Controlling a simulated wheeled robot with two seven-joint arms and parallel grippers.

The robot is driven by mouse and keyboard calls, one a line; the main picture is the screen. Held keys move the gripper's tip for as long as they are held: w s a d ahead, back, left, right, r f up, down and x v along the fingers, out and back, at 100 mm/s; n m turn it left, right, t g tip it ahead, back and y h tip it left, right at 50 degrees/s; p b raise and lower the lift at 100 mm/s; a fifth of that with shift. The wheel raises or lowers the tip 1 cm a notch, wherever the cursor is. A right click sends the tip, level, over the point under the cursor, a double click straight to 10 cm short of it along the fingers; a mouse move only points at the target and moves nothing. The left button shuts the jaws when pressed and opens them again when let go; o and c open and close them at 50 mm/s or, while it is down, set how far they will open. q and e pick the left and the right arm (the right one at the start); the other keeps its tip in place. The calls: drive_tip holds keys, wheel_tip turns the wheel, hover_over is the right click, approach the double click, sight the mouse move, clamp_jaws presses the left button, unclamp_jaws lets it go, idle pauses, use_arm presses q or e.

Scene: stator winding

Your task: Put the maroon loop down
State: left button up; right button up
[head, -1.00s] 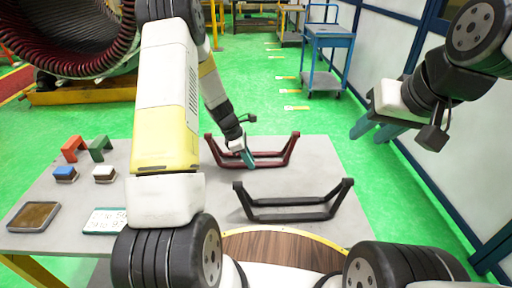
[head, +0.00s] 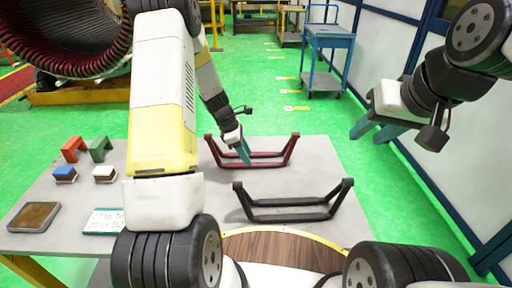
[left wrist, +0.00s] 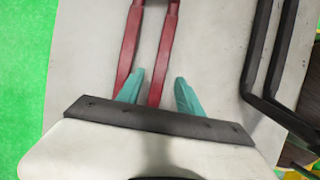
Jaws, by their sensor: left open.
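The maroon loop (head: 262,164) rests on the grey table near its far edge, and its two bars (left wrist: 163,60) show in the left wrist view. My left gripper (head: 243,152) is open at the left part of the loop. In the left wrist view its teal fingertips (left wrist: 158,88) are apart, with the right-hand bar in the gap between them. The left finger overlaps the left-hand bar in that view; I cannot tell whether it touches. My right gripper (head: 376,130) hangs empty at the right, off the table, with its fingers apart.
A black loop (head: 290,213) lies nearer on the table (head: 190,238), to the right of the maroon one. Orange (head: 74,148) and green (head: 100,148) brackets, blue and white blocks, a brown tray (head: 34,216) and a label card (head: 104,221) are on the left.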

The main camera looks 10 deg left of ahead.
use_arm(q)
drive_tip(key=s+a+r+m, duration=0.1)
drive_tip(key=s+r+m, duration=0.1)
drive_tip(key=r, duration=0.6)
drive_tip(key=s+a+r+m, duration=0.1)
drive_tip(key=s+r, duration=0.1)
drive_tip(key=r, duration=0.5)
drive_tip(key=s+d+r+m+t+y, duration=0.1)
drive_tip(key=s+r+m+t, duration=0.1)
drive_tip(key=s+r+m, duration=0.5)
drive_tip(key=s+d+r+m+t+y, duration=0.1)
drive_tip(key=s+d+r+m+t, duration=0.1)
drive_tip(key=s+r+m, duration=0.6)
drive_tip(key=shift+s+d+r+m+t, duration=0.25)
drive_tip(key=shift+s+m+t, duration=0.75)
drive_tip(key=shift+s, duration=2.6)
drive_tip(key=shift+m+g, duration=0.4)
